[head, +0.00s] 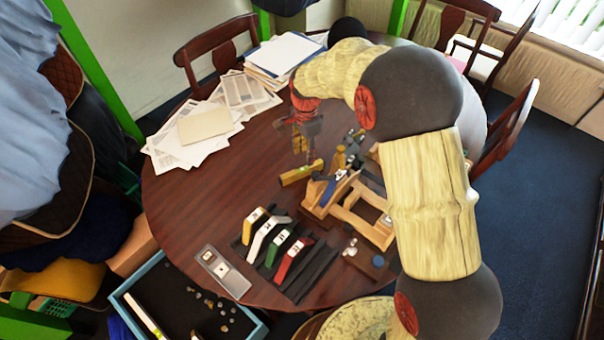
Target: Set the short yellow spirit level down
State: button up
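The short yellow spirit level (297,175) lies slantwise in the picture over the middle of the dark wooden table, left of a wooden frame. A greenish vial shows towards its right end. My gripper (303,155) points down from above, with its fingertips at the middle of the level. The fingers look thin and blurred here, so I cannot tell if they are shut on it. I also cannot tell whether the level touches the table.
The wooden frame (345,210) with a blue piece stands right of the level. Tools with yellow, white, green and red parts lie on a black mat (318,270). Papers (243,92) cover the back left. Bare table (205,205) is left of the level.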

aim_at(302, 169)
jog(key=shift+w+a+f, duration=0.1)
jog(key=shift+a+f, duration=0.05)
jog(key=shift+f, duration=0.4)
jog(key=shift+w+a+f, duration=0.1)
jog(key=shift+f, duration=0.45)
jog(key=f+b, duration=0.1)
jog(key=f, duration=0.1)
jog(key=f+b, duration=0.1)
jog(key=f, duration=0.2)
jog(key=f+b, duration=0.1)
jog(key=f, duration=0.1)
jog(key=shift+s+a+f+b, duration=0.1)
jog(key=shift+a+f+b, duration=0.15)
jog(key=shift+b, duration=0.1)
jog(key=shift+r, duration=0.1)
jog(key=shift+c, duration=0.6)
jog(key=c, duration=0.8)
grip_shut()
